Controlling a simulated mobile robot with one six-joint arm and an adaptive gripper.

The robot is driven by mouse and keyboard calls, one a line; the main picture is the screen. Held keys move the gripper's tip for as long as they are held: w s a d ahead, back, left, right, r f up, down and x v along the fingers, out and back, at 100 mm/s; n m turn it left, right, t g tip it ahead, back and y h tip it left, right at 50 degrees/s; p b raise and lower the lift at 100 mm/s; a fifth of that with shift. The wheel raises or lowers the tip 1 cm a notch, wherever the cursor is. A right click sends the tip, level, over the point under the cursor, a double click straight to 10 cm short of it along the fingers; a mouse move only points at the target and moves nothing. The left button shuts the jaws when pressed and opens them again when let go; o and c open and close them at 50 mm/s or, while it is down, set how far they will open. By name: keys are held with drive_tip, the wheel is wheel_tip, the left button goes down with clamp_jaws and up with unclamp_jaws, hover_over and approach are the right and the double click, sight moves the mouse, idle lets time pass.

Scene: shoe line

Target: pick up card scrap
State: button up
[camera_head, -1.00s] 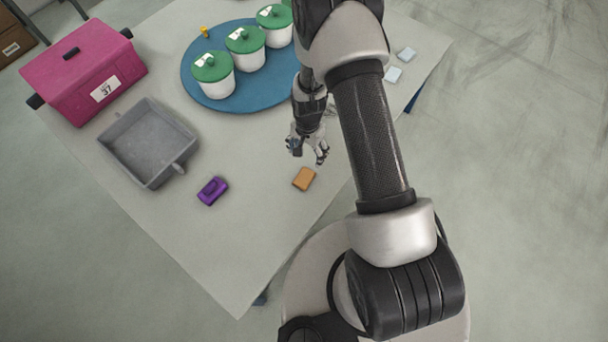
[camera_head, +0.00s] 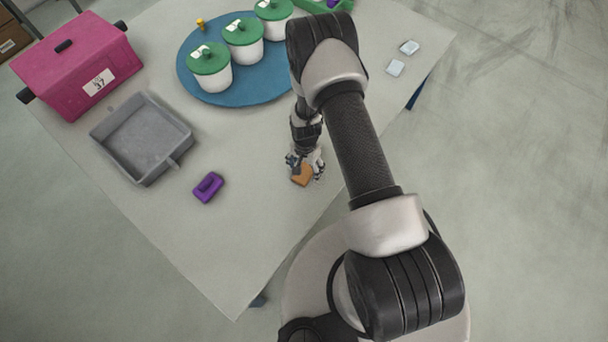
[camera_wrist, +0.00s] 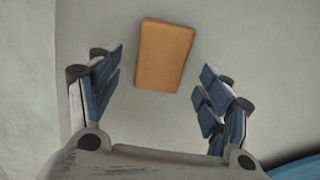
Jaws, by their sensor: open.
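The card scrap appears to be the small orange-brown block (camera_head: 302,176) lying on the table near its front edge. In the wrist view the block (camera_wrist: 164,55) lies flat, slightly tilted, beyond and between the fingertips. My gripper (camera_head: 304,166) is over the block in the head view and partly covers it. In the wrist view my gripper (camera_wrist: 162,85) is open and empty, with a blue-padded finger on each side and space between each finger and the block.
A purple block (camera_head: 208,187) lies to the left. A grey tray (camera_head: 182,160) and pink box (camera_head: 75,85) stand farther left. A blue round mat (camera_head: 215,98) holds white tubs with green lids (camera_head: 209,58). Table around the block is clear.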

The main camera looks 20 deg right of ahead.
drive_tip(key=shift+f, duration=0.9)
drive_tip(key=shift+r, duration=0.1)
drive_tip(key=c, duration=1)
